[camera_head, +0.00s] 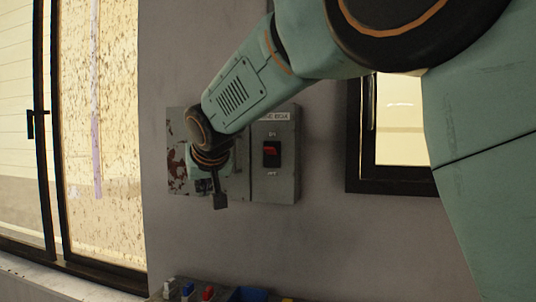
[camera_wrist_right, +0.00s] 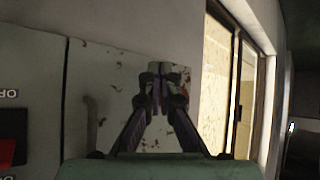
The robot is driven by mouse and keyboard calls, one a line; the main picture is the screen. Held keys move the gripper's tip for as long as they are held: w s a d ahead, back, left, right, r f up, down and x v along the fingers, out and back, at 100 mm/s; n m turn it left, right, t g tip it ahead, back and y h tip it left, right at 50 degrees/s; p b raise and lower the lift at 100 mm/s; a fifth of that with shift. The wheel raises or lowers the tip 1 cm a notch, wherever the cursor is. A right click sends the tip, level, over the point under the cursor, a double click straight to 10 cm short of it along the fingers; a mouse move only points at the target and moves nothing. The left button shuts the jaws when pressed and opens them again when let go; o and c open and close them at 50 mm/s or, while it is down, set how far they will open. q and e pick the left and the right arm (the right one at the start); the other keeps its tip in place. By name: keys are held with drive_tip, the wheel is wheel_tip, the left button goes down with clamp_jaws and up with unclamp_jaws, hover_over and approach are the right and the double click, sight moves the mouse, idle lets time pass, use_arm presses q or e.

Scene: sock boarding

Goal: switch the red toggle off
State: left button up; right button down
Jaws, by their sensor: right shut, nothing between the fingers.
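The red toggle (camera_head: 271,151) sits in a black plate on the front of a grey switch box (camera_head: 285,185) on the wall. A label above it seems to read ON and one below it OFF. I cannot tell for sure which way the toggle is tipped. My right gripper (camera_head: 220,202) is shut and empty, left of the toggle and apart from it, in front of the worn panel. In the right wrist view its fingers (camera_wrist_right: 160,78) meet before the panel. The toggle's red (camera_wrist_right: 7,154) shows there at the left edge, partly cut off. My left gripper is out of view.
A rust-stained panel (camera_head: 177,155) adjoins the box on its left. Windows stand at the left (camera_head: 98,60) and the right (camera_head: 400,115). Below, a bench (camera_head: 175,297) carries small coloured items and a blue bin (camera_head: 252,294). The wall below the box is clear.

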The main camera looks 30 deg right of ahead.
drive_tip(key=s+d+r+m+g+h+p, duration=0.1)
drive_tip(key=s+d+r+m+h, duration=0.2)
drive_tip(key=r, duration=0.6)
drive_tip(key=s+d+r+m+g+h+p, duration=0.1)
drive_tip(key=s+d+r+m, duration=0.15)
drive_tip(key=s+r, duration=0.5)
drive_tip(key=m+g+h+p, duration=0.1)
drive_tip(key=m+g+p, duration=0.1)
drive_tip(key=m+p, duration=0.1)
hover_over(270, 151)
drive_tip(key=s+a, duration=0.1)
drive_tip(key=a, duration=0.1)
drive_tip(key=f, duration=0.4)
drive_tip(key=shift+s+d, duration=0.1)
drive_tip(key=shift+s, duration=0.1)
drive_tip(key=shift+x, duration=0.75)
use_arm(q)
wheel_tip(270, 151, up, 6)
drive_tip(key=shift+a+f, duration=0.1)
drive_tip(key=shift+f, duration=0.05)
use_arm(e)
drive_tip(key=shift+w+f, duration=0.15)
drive_tip(key=shift+w, duration=0.05)
